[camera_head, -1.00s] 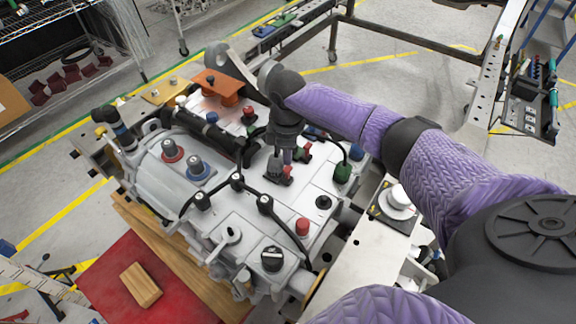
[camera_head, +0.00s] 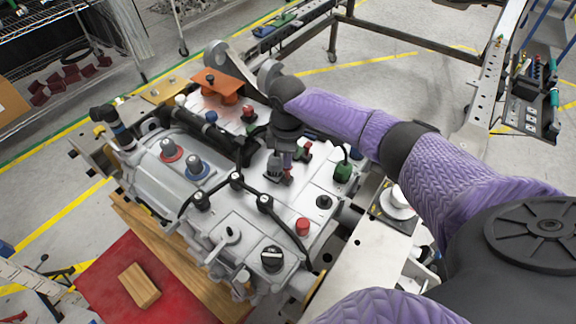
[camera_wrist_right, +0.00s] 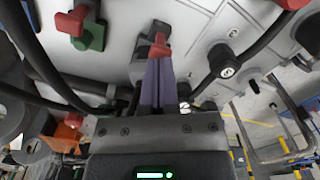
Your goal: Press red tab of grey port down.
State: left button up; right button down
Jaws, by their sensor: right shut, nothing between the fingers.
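The grey port (camera_head: 274,167) sits on the pale top of the chassis unit, with its red tab (camera_head: 288,179) on its right side. In the right wrist view the red tab (camera_wrist_right: 159,48) is just past my fingertips, with the dark grey port (camera_wrist_right: 158,32) behind it. My right gripper (camera_head: 287,163) is shut and empty, pointing down beside the grey port. In the wrist view its purple fingers (camera_wrist_right: 158,62) are together, with the tips at or very near the red tab; contact is unclear. My left gripper is not in view.
A green port (camera_head: 343,171) stands to the right; in the wrist view a green port with a red tab (camera_wrist_right: 82,28) is at upper left. Another red-tabbed port (camera_head: 303,150) is close behind the gripper. Black cables (camera_head: 272,219) and a red cap (camera_head: 303,226) lie nearer the front.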

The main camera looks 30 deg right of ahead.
jog(key=shift+f, duration=0.4)
